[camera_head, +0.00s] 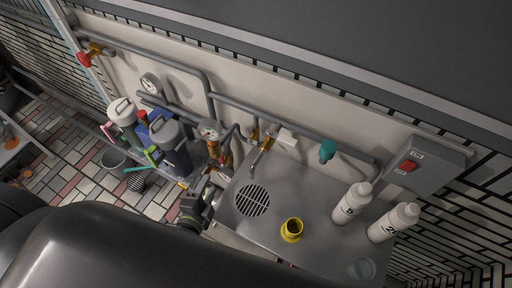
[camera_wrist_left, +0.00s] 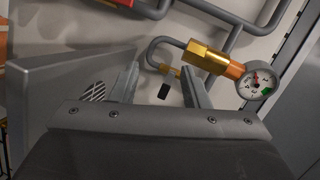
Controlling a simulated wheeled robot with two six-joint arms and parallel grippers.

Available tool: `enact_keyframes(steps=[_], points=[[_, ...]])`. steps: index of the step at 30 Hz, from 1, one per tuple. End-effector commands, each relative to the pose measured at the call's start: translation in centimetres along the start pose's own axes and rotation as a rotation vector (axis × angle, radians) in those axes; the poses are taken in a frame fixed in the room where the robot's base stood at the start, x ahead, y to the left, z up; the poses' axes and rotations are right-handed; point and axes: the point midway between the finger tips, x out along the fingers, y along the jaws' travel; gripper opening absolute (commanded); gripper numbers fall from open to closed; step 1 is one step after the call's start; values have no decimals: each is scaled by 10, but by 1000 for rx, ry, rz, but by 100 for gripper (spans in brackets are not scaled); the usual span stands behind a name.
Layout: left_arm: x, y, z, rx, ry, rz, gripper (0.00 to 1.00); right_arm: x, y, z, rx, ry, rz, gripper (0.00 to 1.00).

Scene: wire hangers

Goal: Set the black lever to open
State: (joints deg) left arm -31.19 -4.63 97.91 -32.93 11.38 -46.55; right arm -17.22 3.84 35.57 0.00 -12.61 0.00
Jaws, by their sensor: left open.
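In the left wrist view, a small black lever (camera_wrist_left: 164,90) hangs below a brass fitting (camera_wrist_left: 168,70) on a bent grey pipe. It appears between my left gripper's two fingers (camera_wrist_left: 160,80), with a gap on each side. The fingers are apart and empty. In the head view, my left gripper (camera_head: 211,184) is at the left edge of the metal counter, below the pipes and the lower gauge. I cannot pick out the black lever clearly there. My right gripper is not in view.
A round gauge (camera_wrist_left: 258,84) on brass and copper fittings is right of the lever. A switch box (camera_head: 428,165) is far right.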

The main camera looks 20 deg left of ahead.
Motion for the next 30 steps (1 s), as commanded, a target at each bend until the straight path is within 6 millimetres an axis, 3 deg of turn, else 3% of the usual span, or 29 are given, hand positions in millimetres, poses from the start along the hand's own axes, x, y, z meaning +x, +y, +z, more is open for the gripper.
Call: enact_keyframes(steps=[6,14,20,30], points=[[-12,3,-46,193,181,-118,42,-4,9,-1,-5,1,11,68],[-17,4,-69,277,269,-183,42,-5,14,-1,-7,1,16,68],[9,-1,-78,279,272,-188,42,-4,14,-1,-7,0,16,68],[80,-10,-99,278,272,-187,42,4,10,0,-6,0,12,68]])
